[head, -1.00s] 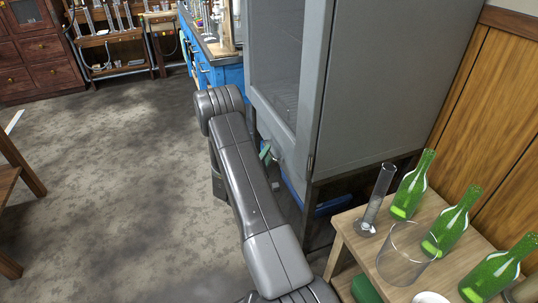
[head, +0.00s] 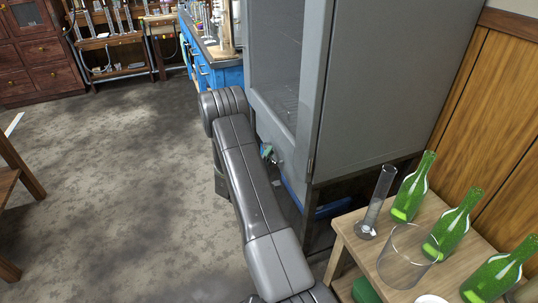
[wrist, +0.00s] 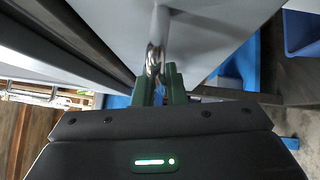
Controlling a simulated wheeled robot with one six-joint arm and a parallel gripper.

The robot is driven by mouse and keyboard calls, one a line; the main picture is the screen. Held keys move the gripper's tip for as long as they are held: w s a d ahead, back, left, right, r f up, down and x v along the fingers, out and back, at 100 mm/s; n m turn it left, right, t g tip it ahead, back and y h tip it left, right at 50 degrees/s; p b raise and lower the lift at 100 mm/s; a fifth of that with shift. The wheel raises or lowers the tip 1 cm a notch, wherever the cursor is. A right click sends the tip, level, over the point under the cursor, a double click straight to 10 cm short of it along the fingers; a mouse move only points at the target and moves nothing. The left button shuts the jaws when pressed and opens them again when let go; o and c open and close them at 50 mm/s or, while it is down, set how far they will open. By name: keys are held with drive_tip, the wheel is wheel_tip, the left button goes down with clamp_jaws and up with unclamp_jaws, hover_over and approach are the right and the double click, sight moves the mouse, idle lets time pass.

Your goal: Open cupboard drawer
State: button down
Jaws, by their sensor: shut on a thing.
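The tall grey cupboard (head: 370,90) with a glazed front stands right of centre in the head view. In the wrist view, its pale grey surface (wrist: 215,40) fills the top, with a shiny metal handle (wrist: 155,55) pointing down towards my gripper (wrist: 156,74). The green fingers are shut on the handle's end. I cannot tell from these views whether the handle's drawer stands open.
A wooden table (head: 345,232) at the lower right holds a glass cylinder (head: 376,203), a beaker (head: 404,255) and green bottles (head: 412,188). Blue cabinets (head: 205,65) stand beyond the cupboard. The floor (head: 110,150) to the left is clear.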

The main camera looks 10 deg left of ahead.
drive_tip(key=s+a, duration=0.6)
drive_tip(key=a, duration=0.3)
drive_tip(key=s+a+p, duration=0.1)
drive_tip(key=s+a, duration=0.6)
drive_tip(key=a, duration=0.3)
drive_tip(key=shift+a, duration=0.15)
drive_tip(key=c, duration=1.5)
unclamp_jaws()
drive_tip(key=shift+s, duration=0.15)
drive_tip(key=p+v, duration=0.3)
drive_tip(key=v, duration=1)
drive_tip(key=shift+s+a, duration=0.15)
drive_tip(key=shift+s, duration=0.15)
drive_tip(key=shift+w, duration=0.1)
drive_tip(key=b+x, duration=0.1)
drive_tip(key=x, duration=0.6)
drive_tip(key=b+x, duration=0.1)
drive_tip(key=x, duration=0.6)
drive_tip(key=shift+d+b, duration=0.2)
drive_tip(key=shift+b, duration=0.2)
